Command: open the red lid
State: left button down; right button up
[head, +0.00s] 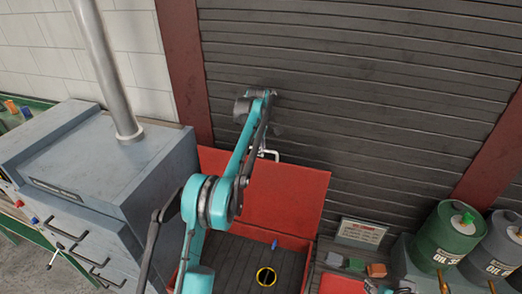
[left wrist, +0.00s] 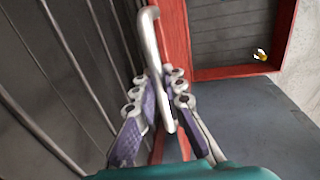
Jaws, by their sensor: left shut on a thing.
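The red lid (head: 290,197) stands raised, close to upright, in front of the dark slatted shutter. Below it is the open red box (head: 283,240) with a dark slatted floor. The lid's pale metal handle (head: 270,154) is near its top edge, partly hidden by my arm. My left gripper (head: 262,150) is at the handle, mostly hidden behind its own arm. In the left wrist view, its purple-padded fingers (left wrist: 165,100) are shut around the handle bar (left wrist: 152,45), beside the lid's red edge (left wrist: 176,40). My right gripper cannot be made out.
A grey cabinet (head: 75,165) with drawers and a pipe (head: 105,65) stands left of the box. Green oil drum (head: 447,235) and grey drum (head: 494,245) stand at the right. A small sign (head: 361,233) stands right of the lid. A yellow-rimmed round thing (head: 265,277) lies in the box.

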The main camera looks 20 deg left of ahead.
pick_arm(q)
jog(key=c, duration=1.6)
grip_release()
jog(key=shift+w+f, duration=0.1)
jog(key=r, duration=0.5)
jog(key=s+r, duration=0.1)
jog(key=r, duration=0.1)
jog(key=shift+r, duration=0.2)
jog(key=shift+s, duration=0.1)
